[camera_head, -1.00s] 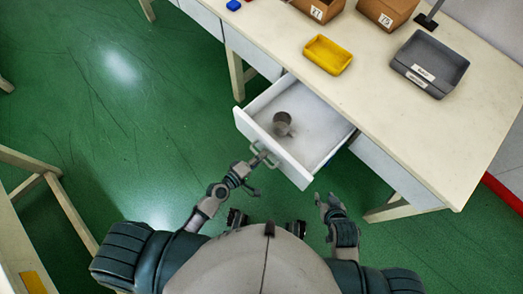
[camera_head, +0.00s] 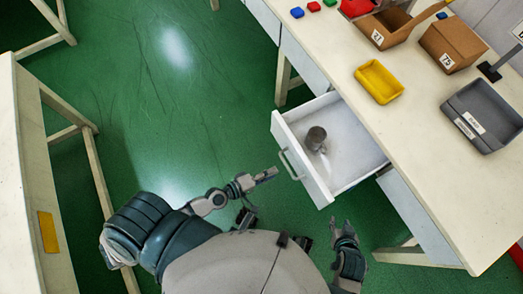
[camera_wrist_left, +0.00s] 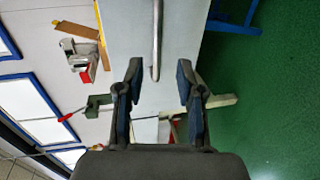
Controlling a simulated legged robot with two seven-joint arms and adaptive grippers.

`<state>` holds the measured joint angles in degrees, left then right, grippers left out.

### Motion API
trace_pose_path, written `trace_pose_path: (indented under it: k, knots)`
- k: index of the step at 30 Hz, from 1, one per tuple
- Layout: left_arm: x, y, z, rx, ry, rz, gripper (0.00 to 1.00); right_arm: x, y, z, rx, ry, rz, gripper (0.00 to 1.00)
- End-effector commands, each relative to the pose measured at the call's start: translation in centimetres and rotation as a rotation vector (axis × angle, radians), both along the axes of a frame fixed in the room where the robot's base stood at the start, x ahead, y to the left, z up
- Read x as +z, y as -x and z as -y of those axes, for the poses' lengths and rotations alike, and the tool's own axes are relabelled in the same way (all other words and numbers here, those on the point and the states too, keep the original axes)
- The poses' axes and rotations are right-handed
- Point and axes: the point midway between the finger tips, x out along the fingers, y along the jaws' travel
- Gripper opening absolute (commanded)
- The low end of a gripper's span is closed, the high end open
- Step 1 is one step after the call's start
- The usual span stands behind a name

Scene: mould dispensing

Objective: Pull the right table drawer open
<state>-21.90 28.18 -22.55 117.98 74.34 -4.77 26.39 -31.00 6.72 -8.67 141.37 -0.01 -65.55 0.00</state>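The white table drawer (camera_head: 301,158) is pulled out from the table, and its inside is in full view from above. A grey metal mug (camera_head: 316,139) is in it. The drawer's bar handle (camera_head: 289,164) is on its front face; the handle also shows in the left wrist view (camera_wrist_left: 156,40). My left gripper (camera_head: 273,173) is just to the left of the handle and apart from it.
The cream table (camera_head: 415,175) bears a yellow tray (camera_head: 379,81), a grey bin (camera_head: 482,113) and cardboard boxes (camera_head: 454,42). Another table (camera_head: 20,180) stands at the left. Green floor (camera_head: 150,110) is clear between them.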

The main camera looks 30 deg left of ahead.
Motion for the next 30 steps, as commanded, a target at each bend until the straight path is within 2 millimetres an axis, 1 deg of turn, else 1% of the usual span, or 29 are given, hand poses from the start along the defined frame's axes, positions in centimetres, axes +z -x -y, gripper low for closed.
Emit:
trace_pose_path:
  k: [1, 2, 10, 15, 30]
  knots:
    - [0.1, 0.9, -0.5, -0.005, -0.004, -0.004, 0.37, 0.0, 0.0, 0.0, 0.000, 0.000, 0.000, 0.40]
    - [0.2, 1.3, -0.9, -0.005, -0.004, -0.006, 0.37, 0.0, 0.0, 0.0, 0.000, 0.000, 0.000, 0.40]
    - [0.7, 3.0, -2.1, -0.003, -0.001, -0.003, 0.37, 0.0, 0.0, 0.0, -0.001, -0.001, 0.000, 0.40]
    - [0.8, 3.3, -2.3, -0.001, 0.002, -0.005, 0.37, 0.0, 0.0, 0.0, 0.000, -0.001, 0.000, 0.40]
    - [0.8, 3.3, -2.3, 0.000, 0.002, -0.004, 0.37, 0.0, 0.0, 0.0, 0.000, 0.000, 0.000, 0.40]
